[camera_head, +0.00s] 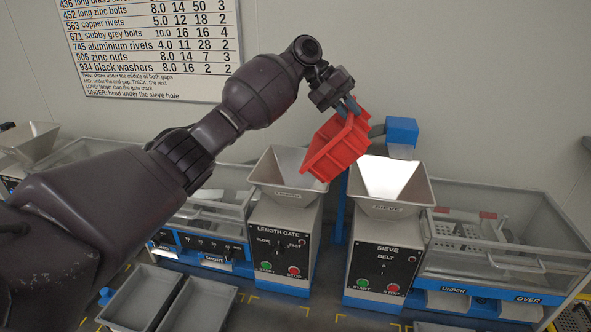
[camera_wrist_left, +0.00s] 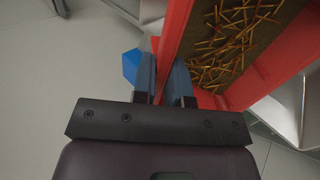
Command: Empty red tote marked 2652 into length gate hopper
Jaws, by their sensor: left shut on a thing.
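My left gripper (camera_head: 347,106) is shut on the wall of the red tote (camera_head: 338,147) and holds it in the air, tilted, above and between the two hoppers. In the left wrist view the gripper (camera_wrist_left: 166,72) pinches the tote wall (camera_wrist_left: 172,35). Many thin brass-coloured pieces (camera_wrist_left: 232,40) lie inside the tote. The length gate hopper (camera_head: 272,172) is a grey open funnel on the LENGTH GATE machine, just left of and below the tote. No number shows on the tote. My right gripper is not in view.
The sieve hopper (camera_head: 415,190) stands close on the right, with a blue block (camera_head: 402,130) behind it. Grey trays (camera_head: 140,295) sit at the lower left. A wall chart (camera_head: 150,45) hangs behind. A clear-walled sieve unit (camera_head: 490,235) fills the right.

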